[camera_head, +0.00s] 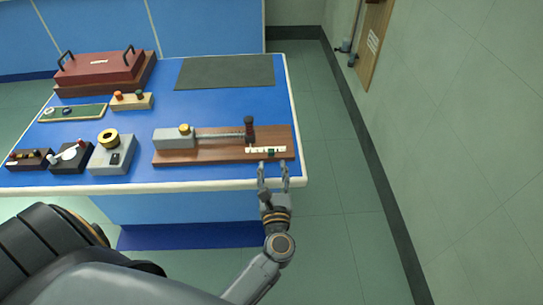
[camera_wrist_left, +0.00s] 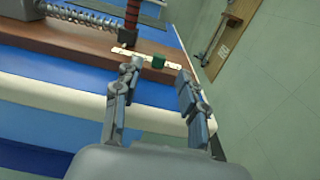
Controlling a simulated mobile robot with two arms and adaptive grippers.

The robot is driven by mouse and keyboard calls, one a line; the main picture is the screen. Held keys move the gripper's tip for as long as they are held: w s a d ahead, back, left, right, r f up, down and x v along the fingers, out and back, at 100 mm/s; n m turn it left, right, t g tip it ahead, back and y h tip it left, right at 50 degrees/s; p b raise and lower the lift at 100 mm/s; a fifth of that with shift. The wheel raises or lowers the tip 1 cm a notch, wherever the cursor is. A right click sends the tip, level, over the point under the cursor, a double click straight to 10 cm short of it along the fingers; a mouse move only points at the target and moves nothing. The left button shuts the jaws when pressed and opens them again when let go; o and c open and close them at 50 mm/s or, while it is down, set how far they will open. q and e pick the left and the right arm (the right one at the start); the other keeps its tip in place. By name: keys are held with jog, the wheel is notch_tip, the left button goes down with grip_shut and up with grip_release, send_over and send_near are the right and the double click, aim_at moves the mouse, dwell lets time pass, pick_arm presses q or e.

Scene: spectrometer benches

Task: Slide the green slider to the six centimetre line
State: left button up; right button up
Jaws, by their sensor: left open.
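The green slider (camera_head: 271,152) is a small green block on a white scale strip (camera_head: 256,150), right of the strip's middle. The strip lies on the front right part of a brown wooden board (camera_head: 215,156). My left gripper (camera_head: 273,166) is open and empty at the table's front edge, just short of the slider. In the left wrist view the slider (camera_wrist_left: 158,62) shows beyond and between the two fingertips (camera_wrist_left: 160,70), apart from them. The scale's markings are too small to read. My right gripper is not in view.
The board also carries a grey block (camera_head: 173,139), a spring (camera_head: 220,134) and a dark red post (camera_head: 249,130) behind the scale. A grey box with a yellow ring (camera_head: 112,158) stands to the left. A dark mat (camera_head: 226,72) lies clear at the back.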

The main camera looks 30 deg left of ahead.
pick_arm(q)
jog(key=shift+v, duration=2.35)
